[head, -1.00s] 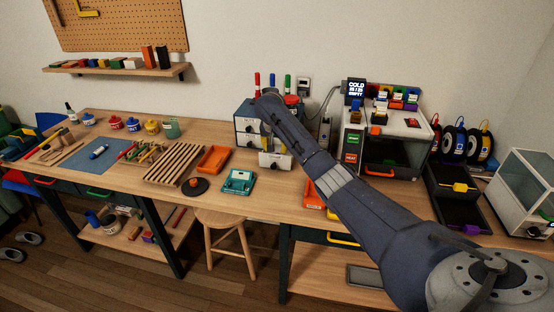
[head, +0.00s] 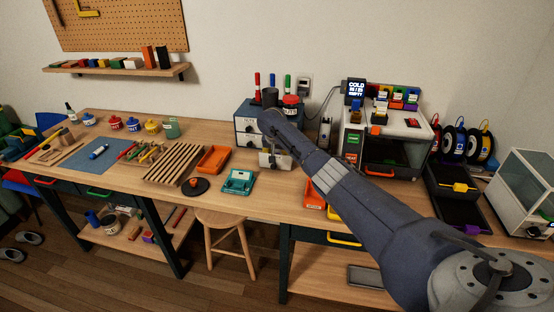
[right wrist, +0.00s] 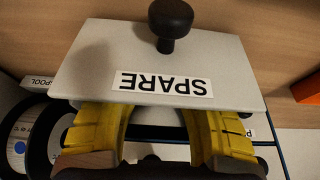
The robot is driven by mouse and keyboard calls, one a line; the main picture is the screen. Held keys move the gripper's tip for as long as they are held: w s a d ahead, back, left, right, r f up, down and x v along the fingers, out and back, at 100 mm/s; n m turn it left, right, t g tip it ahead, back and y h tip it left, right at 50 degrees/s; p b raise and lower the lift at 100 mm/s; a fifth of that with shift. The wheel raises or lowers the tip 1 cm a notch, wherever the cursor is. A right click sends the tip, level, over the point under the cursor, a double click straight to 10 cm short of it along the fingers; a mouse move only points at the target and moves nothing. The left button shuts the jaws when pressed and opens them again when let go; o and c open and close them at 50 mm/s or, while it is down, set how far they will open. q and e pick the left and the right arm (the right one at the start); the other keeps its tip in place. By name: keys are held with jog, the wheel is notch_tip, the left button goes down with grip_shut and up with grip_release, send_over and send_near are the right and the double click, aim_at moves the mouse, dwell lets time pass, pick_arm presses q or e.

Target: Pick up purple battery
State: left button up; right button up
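I cannot make out a purple battery in either view. In the right wrist view a light grey drawer front (right wrist: 235,65) labelled SPARE, upside down, with a black knob (right wrist: 171,22), fills the upper middle. My right gripper (right wrist: 157,125) is open, its yellow fingers apart just behind that front. The fingertips are partly hidden by the panel, and nothing is visibly held. Small dark shapes between the fingers are unclear. In the head view the pulled-out drawer (head: 268,161) of the small blue-and-grey cabinet (head: 246,127) shows; my right arm hides the gripper. My left gripper is out of view.
A printer (head: 408,138) stands right of the cabinet. A red-lidded jar (head: 291,105) and dark cup (head: 270,97) sit on the cabinet. A teal box (head: 238,181) and orange tray (head: 214,159) lie to its left. Bare tabletop (head: 300,205) shows in front.

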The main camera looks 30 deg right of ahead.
jog(key=shift+c, duration=0.2)
grip_shut()
jog(key=shift+f, duration=0.1)
dwell(0.5)
